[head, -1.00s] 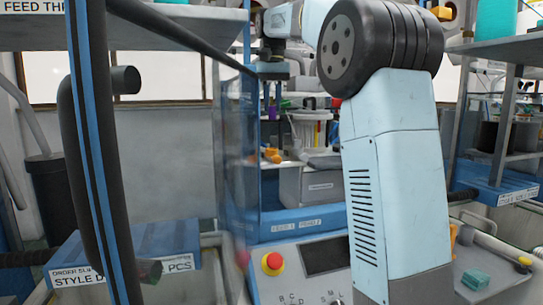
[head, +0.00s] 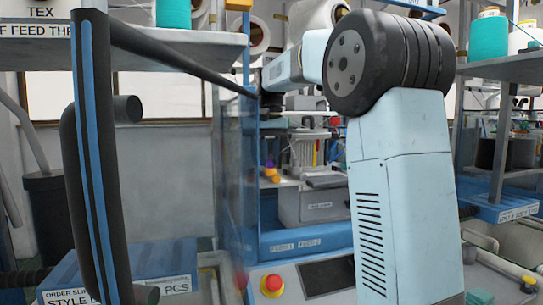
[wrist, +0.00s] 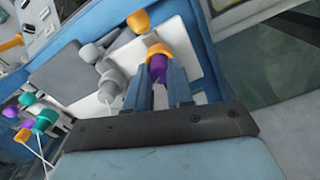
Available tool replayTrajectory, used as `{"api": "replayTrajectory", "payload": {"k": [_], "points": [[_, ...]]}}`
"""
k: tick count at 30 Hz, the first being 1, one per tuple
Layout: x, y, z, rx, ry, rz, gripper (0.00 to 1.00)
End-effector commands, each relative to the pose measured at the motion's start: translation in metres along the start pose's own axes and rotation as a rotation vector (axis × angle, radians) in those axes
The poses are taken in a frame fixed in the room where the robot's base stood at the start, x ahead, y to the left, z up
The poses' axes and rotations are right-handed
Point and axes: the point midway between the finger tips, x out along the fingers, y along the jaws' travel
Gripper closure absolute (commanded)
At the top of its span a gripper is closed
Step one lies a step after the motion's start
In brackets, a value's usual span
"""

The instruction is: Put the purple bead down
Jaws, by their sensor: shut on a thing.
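The purple bead (wrist: 158,67) is between the two fingers of my gripper (wrist: 168,78) in the wrist view. My gripper is shut on it. An orange piece (wrist: 157,49) shows right beyond the bead, over a white surface (wrist: 176,40); I cannot tell whether the bead touches it. In the head view the purple bead (head: 269,163) is small, just above orange pieces (head: 272,175). The fingers are too small there to make out clearly.
Grey parts (wrist: 108,75) lie left of the gripper in the wrist view. Teal, purple and orange spools (wrist: 42,122) stand at lower left. A clear panel (head: 236,180) stands left of the work spot. A red button (head: 271,285) is in front.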

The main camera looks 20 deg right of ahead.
Motion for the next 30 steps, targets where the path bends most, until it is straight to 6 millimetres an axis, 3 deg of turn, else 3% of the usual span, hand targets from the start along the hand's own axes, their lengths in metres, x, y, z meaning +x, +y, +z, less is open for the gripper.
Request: {"api": "replayTrajectory", "payload": {"k": [10,11,18,26,30], "points": [[0.003,0.000,0.000,0.000,-0.001,0.000,1.00],[0.003,0.000,0.000,0.000,0.000,0.000,0.76],[0.003,0.001,0.000,0.001,0.000,0.000,0.53],[0.003,0.001,0.000,0.001,0.000,0.000,0.53],[-0.007,0.001,-0.001,0.001,0.001,0.000,0.53]]}}
